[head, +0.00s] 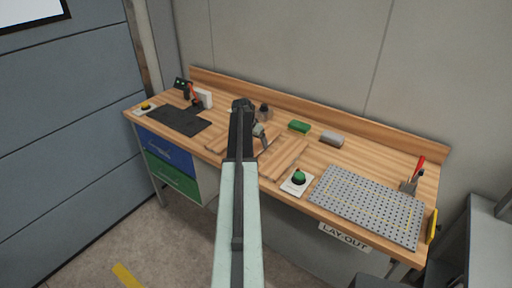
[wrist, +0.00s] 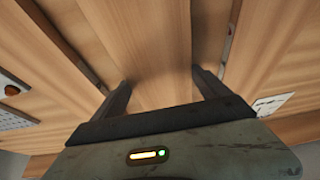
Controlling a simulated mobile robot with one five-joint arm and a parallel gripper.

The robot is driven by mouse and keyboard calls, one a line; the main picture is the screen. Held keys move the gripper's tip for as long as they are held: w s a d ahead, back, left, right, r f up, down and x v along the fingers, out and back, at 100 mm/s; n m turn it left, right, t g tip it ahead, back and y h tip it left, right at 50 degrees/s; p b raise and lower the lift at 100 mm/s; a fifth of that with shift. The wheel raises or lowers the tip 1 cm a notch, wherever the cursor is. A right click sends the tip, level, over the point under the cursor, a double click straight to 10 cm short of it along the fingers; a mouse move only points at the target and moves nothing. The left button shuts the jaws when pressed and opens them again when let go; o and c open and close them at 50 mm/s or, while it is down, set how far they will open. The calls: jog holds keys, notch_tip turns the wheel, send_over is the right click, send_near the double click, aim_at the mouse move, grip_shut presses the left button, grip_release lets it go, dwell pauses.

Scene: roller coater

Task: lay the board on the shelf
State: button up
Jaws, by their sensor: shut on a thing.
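My gripper (wrist: 161,82) has its two dark fingers on either side of a pale wooden board (wrist: 160,50) in the wrist view, and is shut on it. The board runs away from the fingers toward the top of that view. In the head view my gripper (head: 262,132) is over the middle of the wooden bench, partly hidden by my arm. There the board's outline blends into the bench wood, and I cannot tell whether it touches the bench top. I cannot make out a separate shelf.
Raised wooden strips (head: 288,158) lie on the bench (head: 160,106). A grey perforated plate (head: 370,205) and a green-knobbed box (head: 298,180) are at right front. Green (head: 299,126) and grey (head: 331,138) blocks stand behind. A black mat (head: 178,119) lies left.

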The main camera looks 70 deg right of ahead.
jog(key=shift+f, duration=0.5)
jog(key=o, duration=1.5)
jog(key=shift+a+r+p, duration=0.1)
jog(key=shift+r+p, duration=0.35)
jog(key=shift+p, duration=0.1)
jog(key=p+v, duration=1)
jog(key=v, duration=0.1)
jog(key=shift+a+r, duration=0.15)
jog(key=shift+a, duration=0.05)
